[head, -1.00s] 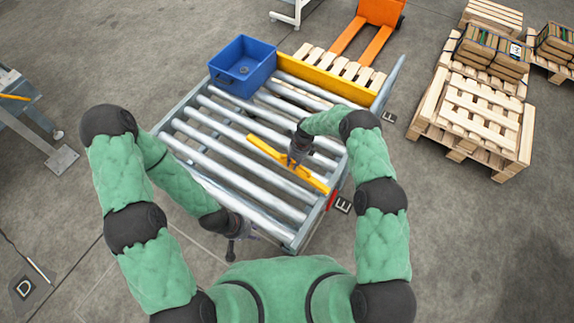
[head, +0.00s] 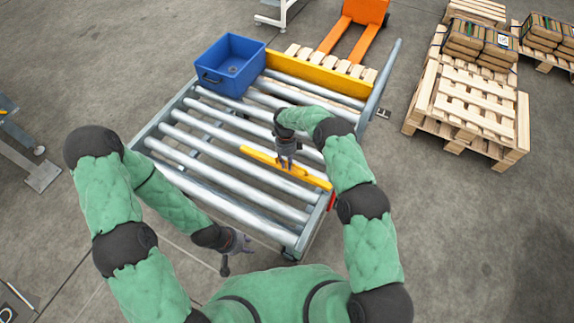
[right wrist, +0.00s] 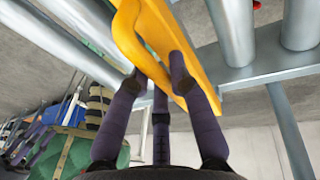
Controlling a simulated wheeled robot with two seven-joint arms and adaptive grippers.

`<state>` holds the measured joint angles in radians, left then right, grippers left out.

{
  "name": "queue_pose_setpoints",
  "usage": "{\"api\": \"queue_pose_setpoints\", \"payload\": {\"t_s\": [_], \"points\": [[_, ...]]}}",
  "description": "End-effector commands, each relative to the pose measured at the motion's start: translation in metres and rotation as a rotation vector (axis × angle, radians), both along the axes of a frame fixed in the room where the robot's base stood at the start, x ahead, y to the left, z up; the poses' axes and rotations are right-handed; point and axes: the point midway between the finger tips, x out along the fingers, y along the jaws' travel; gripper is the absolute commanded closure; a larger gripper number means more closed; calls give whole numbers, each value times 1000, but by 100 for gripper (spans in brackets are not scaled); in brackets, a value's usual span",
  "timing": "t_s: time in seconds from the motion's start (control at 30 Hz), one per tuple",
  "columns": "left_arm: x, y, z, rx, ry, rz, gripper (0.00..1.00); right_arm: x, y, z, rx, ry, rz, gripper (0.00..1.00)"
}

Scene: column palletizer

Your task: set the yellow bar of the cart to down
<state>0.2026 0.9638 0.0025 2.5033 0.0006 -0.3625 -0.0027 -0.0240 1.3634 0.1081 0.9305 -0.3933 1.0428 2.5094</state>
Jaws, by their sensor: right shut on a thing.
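The roller cart (head: 150,130) stands in front of me in the head view. Its yellow bar (head: 318,181) runs across the near right part of the rollers, with its right end at the right side rail. I cannot tell how high it sits above the rollers. My right gripper (head: 286,164) is shut on the bar near its middle. The right wrist view shows the fingers (right wrist: 160,82) around the yellow bar (right wrist: 150,28), hiding part of it. My left gripper (head: 242,243) is low at the cart's near edge, apart from the bar; its fingers are too small to judge.
A blue bin (head: 230,63) sits on the cart's far left corner. A yellow panel (head: 318,74) lines the far edge, with an orange pallet truck (head: 362,40) behind it. Wooden pallets (head: 468,105) stand at right.

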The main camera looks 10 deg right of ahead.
Motion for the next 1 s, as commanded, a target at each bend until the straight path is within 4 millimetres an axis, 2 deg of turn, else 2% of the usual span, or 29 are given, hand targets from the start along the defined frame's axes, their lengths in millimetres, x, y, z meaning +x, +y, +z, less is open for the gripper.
{"api": "queue_pose_setpoints", "payload": {"t_s": [0.4,0.43,0.5,0.53,1.0], "points": [[0,0,-1,0,0,0,66,-1,1,-4,-3,2,3,100],[0,0,-1,0,0,0,66,-1,1,-4,-3,2,3,77],[0,0,-1,0,0,0,66,-2,1,-4,-3,4,3,57],[0,0,-1,0,0,0,66,-2,1,-4,-3,4,3,54],[0,0,-1,0,0,0,66,0,0,2,-4,3,2,54]]}}
